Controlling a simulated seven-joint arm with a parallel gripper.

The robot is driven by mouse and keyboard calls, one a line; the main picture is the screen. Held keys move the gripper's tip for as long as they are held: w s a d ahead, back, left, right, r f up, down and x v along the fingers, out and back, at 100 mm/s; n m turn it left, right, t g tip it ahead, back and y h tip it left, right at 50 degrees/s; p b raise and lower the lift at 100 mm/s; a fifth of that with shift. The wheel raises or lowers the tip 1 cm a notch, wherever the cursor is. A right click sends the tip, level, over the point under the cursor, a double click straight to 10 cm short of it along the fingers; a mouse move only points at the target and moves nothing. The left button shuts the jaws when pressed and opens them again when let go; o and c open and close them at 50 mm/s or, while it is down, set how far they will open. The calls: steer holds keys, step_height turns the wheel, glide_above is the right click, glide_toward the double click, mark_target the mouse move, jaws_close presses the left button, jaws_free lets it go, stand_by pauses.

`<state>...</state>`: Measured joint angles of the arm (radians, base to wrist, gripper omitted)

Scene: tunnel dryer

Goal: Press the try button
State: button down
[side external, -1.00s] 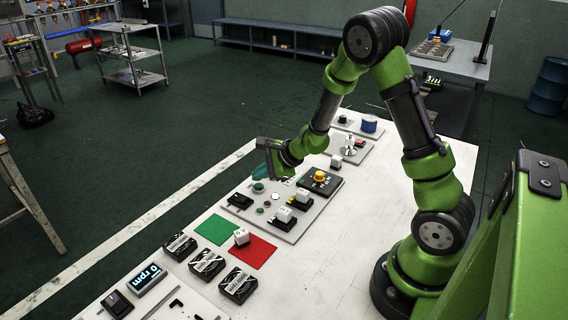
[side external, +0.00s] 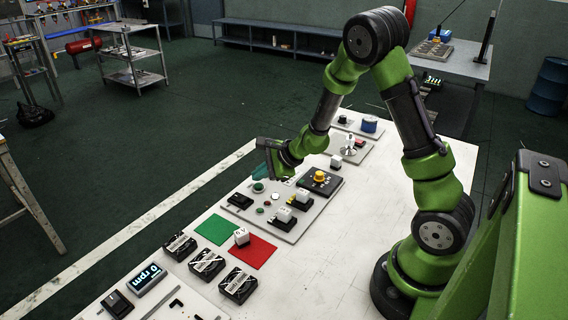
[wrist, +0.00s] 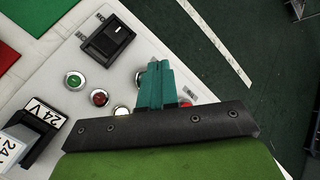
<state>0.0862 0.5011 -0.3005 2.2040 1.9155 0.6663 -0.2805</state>
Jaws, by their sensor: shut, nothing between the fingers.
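My gripper (side external: 268,174) is over the far left part of a pale control panel (side external: 300,232), its teal fingers pointing down and shut with nothing between them. In the wrist view the shut fingers (wrist: 154,76) partly cover a pale-rimmed round thing. The wrist view shows a small green button (wrist: 75,80), a red one (wrist: 99,97) and a pale one (wrist: 121,112). A red part (wrist: 185,103) shows beside the fingers. I cannot read which is the try button.
A black rocker switch (side external: 240,200) sits at the panel's left edge. A yellow knob (side external: 319,176) on a black plate and blocks marked 24V (wrist: 42,117) are nearby. Green (side external: 216,229) and red (side external: 251,251) mats lie nearer the camera. The table's right part is clear.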

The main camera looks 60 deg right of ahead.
mark_target(261, 186)
steer(key=shift+f, duration=0.1)
steer(key=shift+f, duration=0.3)
steer(key=shift+f, duration=0.45)
stand_by(0.7)
steer(key=shift+r, duration=0.85)
steer(key=shift+r, duration=2.55)
